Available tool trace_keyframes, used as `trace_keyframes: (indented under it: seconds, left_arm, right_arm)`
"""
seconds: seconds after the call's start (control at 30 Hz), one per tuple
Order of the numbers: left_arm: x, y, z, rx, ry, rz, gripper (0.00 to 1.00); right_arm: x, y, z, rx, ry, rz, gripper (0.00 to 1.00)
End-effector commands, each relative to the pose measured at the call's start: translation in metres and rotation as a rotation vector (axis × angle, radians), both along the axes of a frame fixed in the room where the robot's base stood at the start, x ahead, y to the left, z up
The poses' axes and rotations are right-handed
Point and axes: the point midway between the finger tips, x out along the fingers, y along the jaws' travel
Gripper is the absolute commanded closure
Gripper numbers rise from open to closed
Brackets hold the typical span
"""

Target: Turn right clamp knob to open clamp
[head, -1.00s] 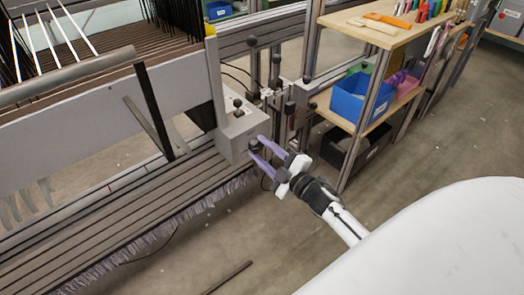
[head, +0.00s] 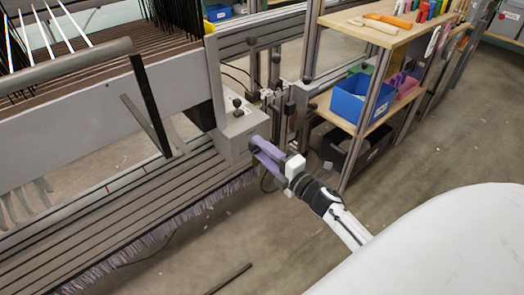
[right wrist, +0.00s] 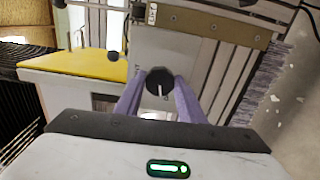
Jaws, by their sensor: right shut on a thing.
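The right clamp knob (right wrist: 160,80) is a dark round knob with a pale line on its face. It sits on the front of the grey clamp block (head: 240,128) at the loom's right end. My right gripper (head: 260,151) is at that block with its purple fingers on the knob. In the right wrist view the two fingertips (right wrist: 160,84) close on the knob from both sides. In the head view the fingers hide most of the knob. A small black ball knob (head: 238,102) stands on top of the block. My left gripper is not in view.
The loom's slatted beam (head: 130,205) with fringed threads runs to the left. A wooden shelf (head: 360,30) holding tools and a blue bin (head: 362,100) stands just right of the clamp. Open floor (head: 210,240) lies in front.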

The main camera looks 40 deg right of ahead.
Motion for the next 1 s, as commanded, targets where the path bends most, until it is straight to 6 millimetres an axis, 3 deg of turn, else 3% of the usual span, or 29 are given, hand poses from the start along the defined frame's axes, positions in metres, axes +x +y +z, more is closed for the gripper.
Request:
trace_keyframes:
  seconds: [0.43, 0.47, 0.53, 0.87, 1.0]
  left_arm:
    - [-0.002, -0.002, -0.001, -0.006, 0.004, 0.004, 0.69]
    - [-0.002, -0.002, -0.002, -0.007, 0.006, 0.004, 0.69]
    - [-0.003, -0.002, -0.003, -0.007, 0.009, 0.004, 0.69]
    - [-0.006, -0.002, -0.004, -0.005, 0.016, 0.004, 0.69]
    - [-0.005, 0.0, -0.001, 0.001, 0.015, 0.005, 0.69]
  right_arm:
    - [-0.001, 0.0, -0.001, -0.008, 0.001, 0.001, 0.87]
    - [-0.001, 0.0, -0.001, -0.008, 0.001, 0.001, 0.59]
    - [-0.001, 0.0, -0.001, -0.008, 0.001, 0.001, 0.47]
    - [-0.002, 0.0, 0.0, -0.007, 0.0, 0.0, 0.46]
    - [-0.016, -0.001, 0.0, -0.007, 0.003, -0.001, 0.46]
